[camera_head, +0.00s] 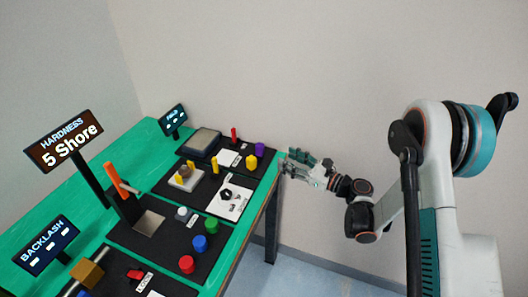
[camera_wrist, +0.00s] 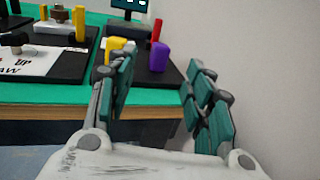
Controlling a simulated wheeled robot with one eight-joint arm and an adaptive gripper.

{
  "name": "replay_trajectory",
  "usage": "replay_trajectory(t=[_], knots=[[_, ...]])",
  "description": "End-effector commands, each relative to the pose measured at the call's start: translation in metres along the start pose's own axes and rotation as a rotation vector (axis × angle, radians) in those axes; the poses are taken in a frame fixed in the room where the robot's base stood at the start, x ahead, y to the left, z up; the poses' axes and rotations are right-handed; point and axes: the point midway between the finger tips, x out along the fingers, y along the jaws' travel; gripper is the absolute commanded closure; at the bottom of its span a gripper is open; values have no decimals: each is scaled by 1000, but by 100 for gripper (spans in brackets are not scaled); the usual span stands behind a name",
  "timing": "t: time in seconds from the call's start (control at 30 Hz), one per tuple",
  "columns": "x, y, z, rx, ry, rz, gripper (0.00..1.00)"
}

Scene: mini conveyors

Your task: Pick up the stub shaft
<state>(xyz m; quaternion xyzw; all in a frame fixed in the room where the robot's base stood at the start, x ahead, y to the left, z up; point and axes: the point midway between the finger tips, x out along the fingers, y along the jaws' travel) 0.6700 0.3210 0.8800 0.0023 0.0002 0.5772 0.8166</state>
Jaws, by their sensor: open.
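No label in view names the stub shaft, and I cannot tell which small part it is. The wrist view shows the same red peg (camera_wrist: 157,30), purple piece (camera_wrist: 159,56) and yellow piece (camera_wrist: 116,43) beyond the fingers. My gripper (camera_head: 302,164) is open and empty, just off the bench's right edge. In the wrist view its fingers (camera_wrist: 160,75) stand wide apart, touching nothing.
The green-topped bench (camera_head: 150,130) carries dark mats with several parts. The wall is behind; open floor lies right.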

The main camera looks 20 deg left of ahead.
Motion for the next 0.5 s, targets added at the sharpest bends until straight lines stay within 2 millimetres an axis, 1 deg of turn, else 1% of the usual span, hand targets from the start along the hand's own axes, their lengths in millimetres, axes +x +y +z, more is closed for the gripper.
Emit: replay_trajectory(t=[0.2, 0.3, 0.4, 0.5], knots=[[42, 1, -2, -2, 1, 4, 52], [58, 1, -2, -3, 1, 3, 52], [71, 0, -2, -3, 1, 2, 52], [77, 0, -1, -3, 2, 1, 52]])
